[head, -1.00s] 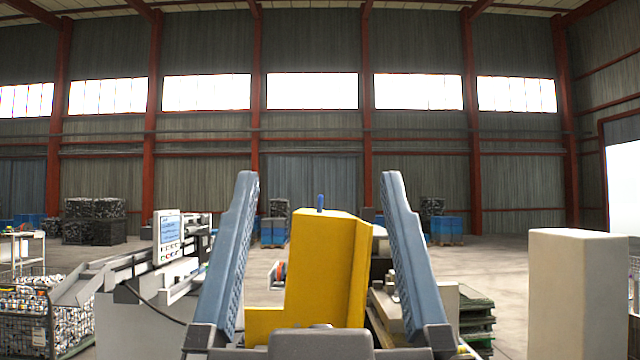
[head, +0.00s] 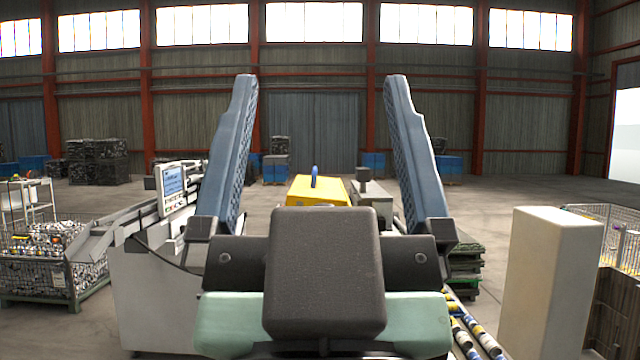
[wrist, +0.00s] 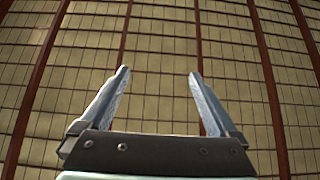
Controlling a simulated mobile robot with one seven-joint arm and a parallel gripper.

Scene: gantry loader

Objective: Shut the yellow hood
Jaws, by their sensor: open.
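The yellow hood (head: 320,190) stands ahead, just left of the middle in the head view. Only its yellow top and a blue handle (head: 314,176) show; its lower part is hidden behind my gripper, so I cannot tell how far open it is. My gripper (head: 321,78) is open and empty, with its two blue-grey fingers pointing up on either side of the hood in the picture. It looks nearer to me than the hood and apart from it. In the wrist view my gripper (wrist: 158,73) shows spread fingers against roof panels, with no hood in view.
A control screen (head: 174,182) and a grey machine body stand left of the hood. A mesh cage of cans (head: 45,262) is further left. A cream cabinet (head: 552,285) stands close on the right. Open floor lies behind the machine.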

